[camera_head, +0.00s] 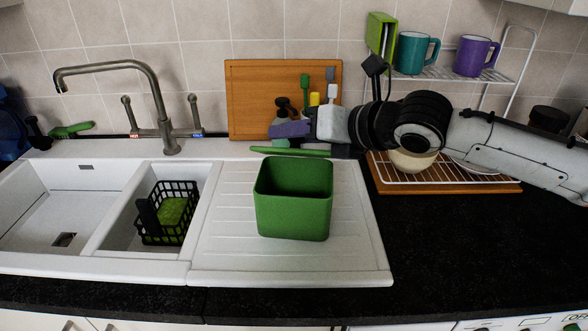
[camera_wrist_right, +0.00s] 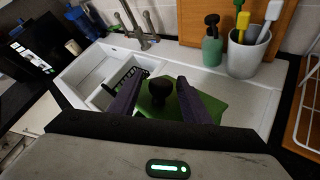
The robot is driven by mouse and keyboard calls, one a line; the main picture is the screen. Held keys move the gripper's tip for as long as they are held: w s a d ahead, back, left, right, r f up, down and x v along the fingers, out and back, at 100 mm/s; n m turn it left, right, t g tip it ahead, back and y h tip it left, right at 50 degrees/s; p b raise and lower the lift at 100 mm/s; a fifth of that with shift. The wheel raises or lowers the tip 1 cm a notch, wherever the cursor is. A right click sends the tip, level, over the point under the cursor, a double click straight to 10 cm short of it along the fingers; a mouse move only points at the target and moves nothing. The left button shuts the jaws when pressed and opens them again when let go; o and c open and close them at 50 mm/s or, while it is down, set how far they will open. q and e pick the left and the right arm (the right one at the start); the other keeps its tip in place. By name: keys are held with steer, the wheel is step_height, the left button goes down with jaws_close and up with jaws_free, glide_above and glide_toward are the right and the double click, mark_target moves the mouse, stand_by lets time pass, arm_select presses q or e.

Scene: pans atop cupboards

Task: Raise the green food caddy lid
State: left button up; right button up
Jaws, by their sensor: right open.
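The green food caddy (camera_head: 294,213) stands upright on the white drainer, its top open to me in the head view. A narrow green strip (camera_head: 289,152), which looks like its lid seen nearly edge-on, lies just behind the back rim. My right gripper (camera_head: 290,129) has purple fingers and is above and behind the caddy, near that strip. In the right wrist view, the open fingers (camera_wrist_right: 160,80) are over a green surface (camera_wrist_right: 208,106). A dark rounded thing (camera_wrist_right: 160,92) shows between them; I cannot tell what it is or whether they touch it. My left gripper is not in view.
A wooden board (camera_head: 250,85) leans on the wall behind the gripper. A soap dispenser (camera_wrist_right: 212,50) and a white utensil pot (camera_wrist_right: 245,54) stand near it. A tap (camera_head: 160,100) and sinks are left; a dish rack (camera_head: 440,178) lies under my arm at right.

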steer(key=shift+v, duration=3)
steer(key=shift+f, duration=0.1)
